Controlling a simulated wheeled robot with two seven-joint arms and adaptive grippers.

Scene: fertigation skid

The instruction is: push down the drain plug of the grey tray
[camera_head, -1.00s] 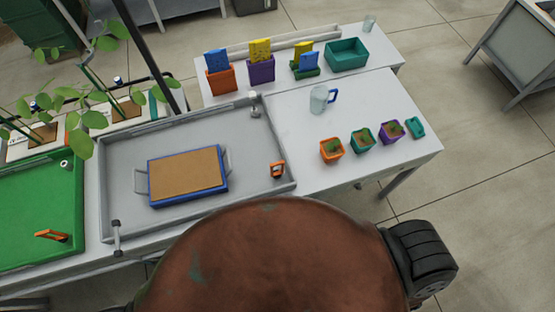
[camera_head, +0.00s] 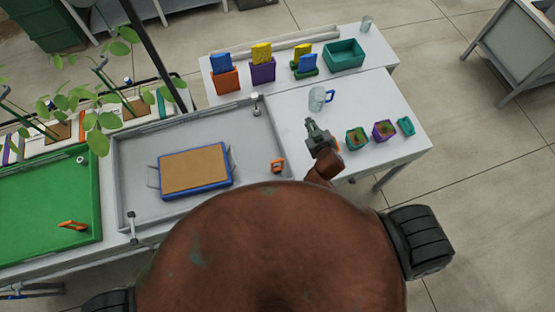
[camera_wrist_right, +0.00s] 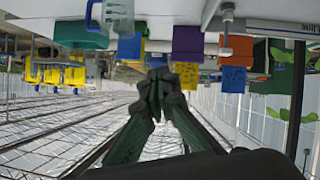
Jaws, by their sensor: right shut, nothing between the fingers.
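The grey tray (camera_head: 195,130) lies on the bench and holds a blue-rimmed flat with a brown surface (camera_head: 195,170). A pale knobbed fitting (camera_head: 257,105) stands in its far right corner, and another upright fitting (camera_head: 131,227) stands at its near left. A small orange piece (camera_head: 277,166) sits at its right end. I cannot tell which of these is the drain plug. My right gripper (camera_head: 313,126) is shut and empty above the bench, right of the tray and apart from it. Its closed fingers also show in the wrist view (camera_wrist_right: 158,88). My left gripper is out of view.
A clear jug (camera_head: 317,99) stands just beyond my right gripper. Small planted pots (camera_head: 384,130) stand to its right. Colored bins (camera_head: 261,70) line the back. A green tray (camera_head: 35,205) is at left. Leafy plants (camera_head: 105,118) overhang the tray's left end.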

